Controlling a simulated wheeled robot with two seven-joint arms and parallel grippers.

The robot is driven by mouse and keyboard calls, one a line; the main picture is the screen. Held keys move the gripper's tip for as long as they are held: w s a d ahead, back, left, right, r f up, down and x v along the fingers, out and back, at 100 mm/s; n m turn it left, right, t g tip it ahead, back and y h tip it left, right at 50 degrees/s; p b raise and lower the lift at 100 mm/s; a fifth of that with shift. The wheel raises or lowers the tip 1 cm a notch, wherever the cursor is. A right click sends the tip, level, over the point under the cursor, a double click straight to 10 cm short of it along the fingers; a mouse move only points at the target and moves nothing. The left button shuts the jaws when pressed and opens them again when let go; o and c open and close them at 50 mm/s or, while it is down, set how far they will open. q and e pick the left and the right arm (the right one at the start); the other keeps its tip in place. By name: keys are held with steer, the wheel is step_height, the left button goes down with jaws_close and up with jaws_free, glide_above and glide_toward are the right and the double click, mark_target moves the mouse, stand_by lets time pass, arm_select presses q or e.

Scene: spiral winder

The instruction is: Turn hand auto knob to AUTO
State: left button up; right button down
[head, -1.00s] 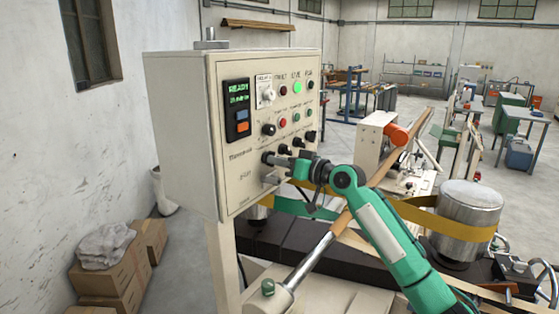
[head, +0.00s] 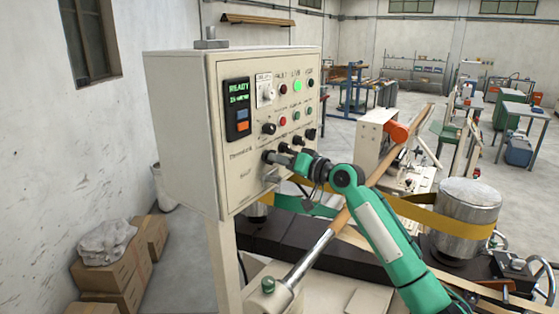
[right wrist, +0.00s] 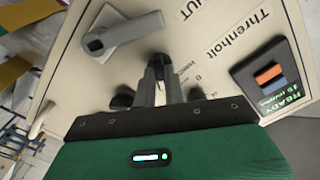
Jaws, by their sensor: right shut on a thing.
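The beige control panel (head: 240,190) faces right in the head view, with knobs, buttons and lamps on its front. My right gripper (head: 272,157) is at the lower part of the panel face. In the right wrist view its two fingers (right wrist: 159,78) are shut on a dark knob (right wrist: 157,62), mostly hidden between them. The small lettering beside the knob is too blurred to read, so its setting cannot be told. My left gripper is not in view.
A grey lever handle (right wrist: 125,35) sticks out of the panel close to the held knob. More black knobs (head: 268,129) sit above it. A green lamp (head: 297,86) is lit, and the display (head: 238,93) reads READY. A metal drum (head: 468,215) stands at right.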

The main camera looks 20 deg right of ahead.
steer(key=c, duration=1.5)
jaws_free()
steer(key=shift+s, duration=0.1)
steer(key=b+v, duration=0.6)
steer(key=v, duration=0.7)
steer(key=shift+s+d+b, duration=0.2)
steer(key=shift+d+b, duration=0.05)
steer(key=shift+b, duration=0.1)
